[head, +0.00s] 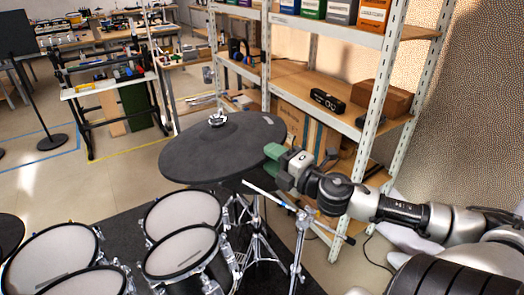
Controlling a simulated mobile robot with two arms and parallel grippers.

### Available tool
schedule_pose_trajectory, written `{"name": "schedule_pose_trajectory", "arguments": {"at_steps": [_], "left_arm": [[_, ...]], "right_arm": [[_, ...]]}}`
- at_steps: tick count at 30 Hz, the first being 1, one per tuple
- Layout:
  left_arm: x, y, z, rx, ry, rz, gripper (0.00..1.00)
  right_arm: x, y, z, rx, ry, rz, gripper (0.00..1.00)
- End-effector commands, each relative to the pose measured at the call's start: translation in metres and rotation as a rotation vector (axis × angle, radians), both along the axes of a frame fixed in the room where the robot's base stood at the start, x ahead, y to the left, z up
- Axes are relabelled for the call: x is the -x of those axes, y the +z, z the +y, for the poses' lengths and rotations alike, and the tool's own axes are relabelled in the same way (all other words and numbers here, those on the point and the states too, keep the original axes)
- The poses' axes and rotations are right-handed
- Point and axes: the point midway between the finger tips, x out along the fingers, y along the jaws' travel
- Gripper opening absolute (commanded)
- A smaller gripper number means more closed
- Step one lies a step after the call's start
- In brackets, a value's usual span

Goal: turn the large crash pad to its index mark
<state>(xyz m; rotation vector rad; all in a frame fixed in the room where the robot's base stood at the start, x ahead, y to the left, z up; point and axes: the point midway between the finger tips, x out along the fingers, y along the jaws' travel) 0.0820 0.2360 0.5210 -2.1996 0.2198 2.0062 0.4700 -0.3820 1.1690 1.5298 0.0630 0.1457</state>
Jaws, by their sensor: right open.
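The large crash pad (205,151) is a black, round cymbal pad with a silver nut at its centre, mounted on a chrome stand and slightly tilted. My right gripper (277,160) is at the pad's right edge, with its green fingers at the rim. It is open; whether the fingers touch the rim I cannot tell. I cannot make out an index mark on the pad. My left gripper is not in view.
Several white-headed drum pads (184,212) stand below the crash pad on a dark mat. A chrome stand with a rod (270,195) is just below my right gripper. A metal shelf (375,95) with boxes stands behind. Open floor (110,180) lies left.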

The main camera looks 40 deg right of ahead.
Motion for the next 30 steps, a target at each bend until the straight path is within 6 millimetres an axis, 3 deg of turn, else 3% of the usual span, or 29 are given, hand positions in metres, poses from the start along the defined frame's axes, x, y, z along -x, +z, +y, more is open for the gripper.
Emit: {"name": "schedule_pose_trajectory", "arguments": {"at_steps": [12,25,26,30], "left_arm": [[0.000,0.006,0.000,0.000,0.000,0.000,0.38],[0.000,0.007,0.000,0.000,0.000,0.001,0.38],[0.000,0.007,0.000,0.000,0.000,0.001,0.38],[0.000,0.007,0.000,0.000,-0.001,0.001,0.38]], "right_arm": [[-0.033,0.004,0.003,0.002,-0.003,-0.002,0.40],[-0.037,0.002,0.004,0.002,-0.003,0.002,0.40],[-0.037,0.002,0.004,0.002,-0.002,0.001,0.39],[-0.037,0.002,0.004,0.002,-0.002,0.001,0.17]]}}
